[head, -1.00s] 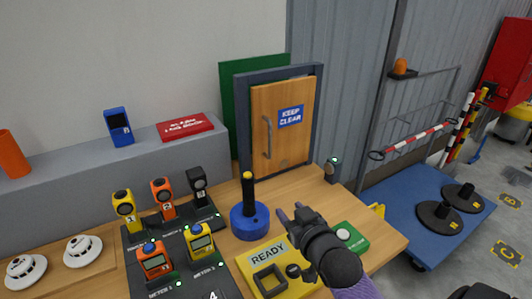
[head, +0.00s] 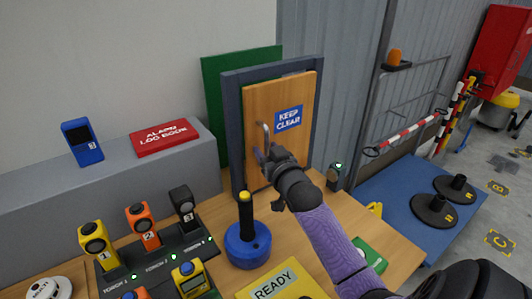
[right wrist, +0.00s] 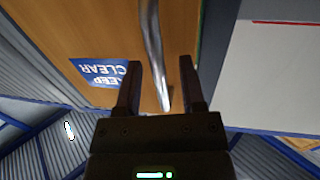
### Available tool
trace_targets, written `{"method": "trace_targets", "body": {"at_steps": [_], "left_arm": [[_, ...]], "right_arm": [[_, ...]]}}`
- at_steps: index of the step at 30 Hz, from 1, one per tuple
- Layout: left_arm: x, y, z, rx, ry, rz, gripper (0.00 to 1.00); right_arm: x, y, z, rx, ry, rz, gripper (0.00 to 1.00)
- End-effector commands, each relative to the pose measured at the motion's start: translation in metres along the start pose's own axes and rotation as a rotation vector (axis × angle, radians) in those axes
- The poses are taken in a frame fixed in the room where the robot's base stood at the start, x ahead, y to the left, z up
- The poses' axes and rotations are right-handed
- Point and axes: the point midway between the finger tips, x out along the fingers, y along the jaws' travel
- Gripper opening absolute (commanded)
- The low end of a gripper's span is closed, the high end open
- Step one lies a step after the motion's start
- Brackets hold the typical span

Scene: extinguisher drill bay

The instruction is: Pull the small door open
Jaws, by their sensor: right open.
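The small wooden door (head: 262,135) stands in a dark grey frame (head: 232,140) at the back of the bench, with a blue KEEP CLEAR sign (head: 288,118). It looks shut or nearly so; I cannot tell if it is slightly ajar. Its upright metal handle (head: 266,135) is near the door's left edge. My right gripper (head: 264,154) is at the handle's lower part. In the right wrist view the open fingers (right wrist: 160,65) lie either side of the handle (right wrist: 152,40), with gaps showing. The left gripper is out of view.
A blue round base with a black post (head: 246,240) stands in front of the door. Numbered torches (head: 143,226) in a black rack are to the left. A yellow READY box (head: 280,284) and a green box (head: 370,254) lie nearer. A small dark device (head: 335,176) stands right of the frame.

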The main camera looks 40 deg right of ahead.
Motion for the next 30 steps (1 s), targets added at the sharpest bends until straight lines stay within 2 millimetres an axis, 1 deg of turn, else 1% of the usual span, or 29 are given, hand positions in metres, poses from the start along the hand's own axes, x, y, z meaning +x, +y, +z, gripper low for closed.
{"method": "trace_targets", "body": {"at_steps": [3, 9, 10, 11, 12, 14, 15, 17, 30], "left_arm": [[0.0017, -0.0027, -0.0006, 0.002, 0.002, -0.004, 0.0], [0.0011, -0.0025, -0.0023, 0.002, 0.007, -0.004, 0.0], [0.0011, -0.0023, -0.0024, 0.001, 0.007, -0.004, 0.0], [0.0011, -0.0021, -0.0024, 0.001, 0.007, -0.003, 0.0], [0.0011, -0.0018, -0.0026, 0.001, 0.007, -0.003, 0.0], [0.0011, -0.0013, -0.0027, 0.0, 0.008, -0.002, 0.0], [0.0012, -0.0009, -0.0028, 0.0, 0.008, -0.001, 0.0], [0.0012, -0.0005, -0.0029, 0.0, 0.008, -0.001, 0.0], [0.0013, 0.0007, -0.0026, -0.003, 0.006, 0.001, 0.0]], "right_arm": [[0.0056, 0.0, 0.0001, 0.0, 0.0, 0.0, 0.51], [0.0059, 0.0, -0.0005, 0.0, -0.001, 0.0, 0.51], [0.0058, 0.0, -0.0005, 0.0, -0.001, 0.0, 0.49], [0.0058, 0.0, -0.0005, 0.0, -0.001, 0.0, 0.42], [0.0058, 0.0, -0.0004, 0.0, -0.001, 0.0, 0.34], [0.0057, 0.0, -0.0004, 0.0, -0.001, 0.0, 0.21], [0.0057, 0.0, -0.0004, 0.0, -0.001, 0.0, 0.13], [0.0057, -0.0001, -0.0004, 0.0, -0.001, 0.0, 0.0], [0.0056, -0.0001, -0.0002, 0.001, -0.001, 0.0, 0.0]]}}
